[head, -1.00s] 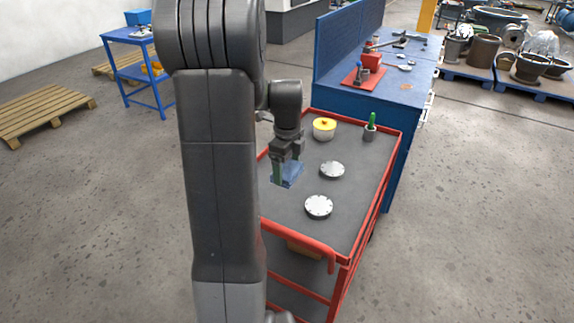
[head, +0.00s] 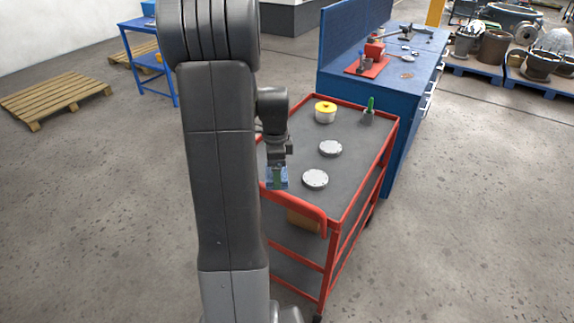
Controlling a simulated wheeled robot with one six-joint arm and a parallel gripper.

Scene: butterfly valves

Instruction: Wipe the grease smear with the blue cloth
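The blue cloth (head: 269,181) is at my gripper (head: 277,176), low over the left front part of the red cart's dark top (head: 345,170). The fingers are around the cloth, and it moves with the gripper. I cannot tell whether the cloth touches the cart top. I cannot make out a grease smear; the cloth, my gripper or my arm may hide it. My arm covers the cart's left side.
Two silver flanges, one nearer (head: 315,179) and one farther (head: 330,148), lie right of my gripper. A yellow-lidded pot (head: 325,112) and a grey holder with a green handle (head: 369,112) stand farther back. A blue workbench (head: 385,100) stands behind the cart.

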